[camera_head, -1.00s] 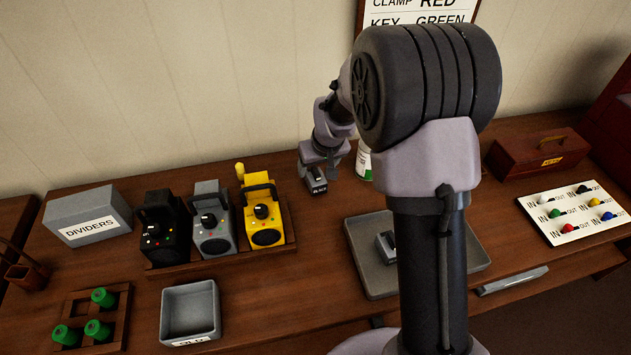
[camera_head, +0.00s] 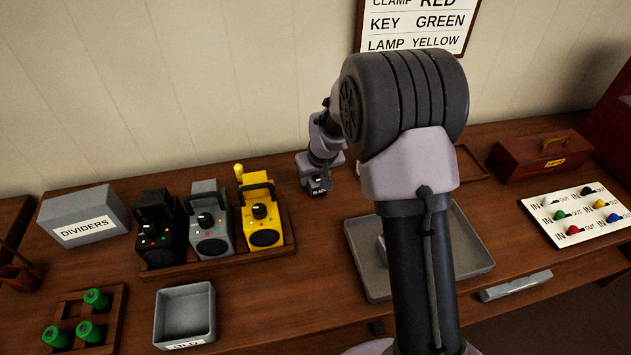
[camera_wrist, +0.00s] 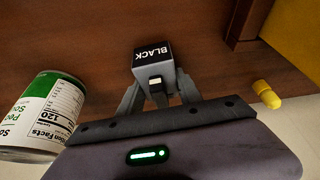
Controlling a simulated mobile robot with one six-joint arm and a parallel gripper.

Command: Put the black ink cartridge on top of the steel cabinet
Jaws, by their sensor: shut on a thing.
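The black ink cartridge, a small dark block labelled BLACK (camera_wrist: 152,52), is held between the fingers of my gripper (camera_wrist: 158,92) in the wrist view. In the head view my gripper (camera_head: 318,180) points down with the cartridge (camera_head: 319,191) at its tip, right of the yellow radio-like unit. It appears to be above the wooden bench, but the exact gap is unclear. I cannot make out a steel cabinet in either view.
Black, grey and yellow units (camera_head: 262,218) stand in a wooden rack left of my gripper. A can (camera_wrist: 42,115) shows in the wrist view. A grey tray (camera_head: 365,275) is partly behind my arm. A DIVIDERS box (camera_head: 85,212) and a red toolbox (camera_head: 540,160) stand farther out.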

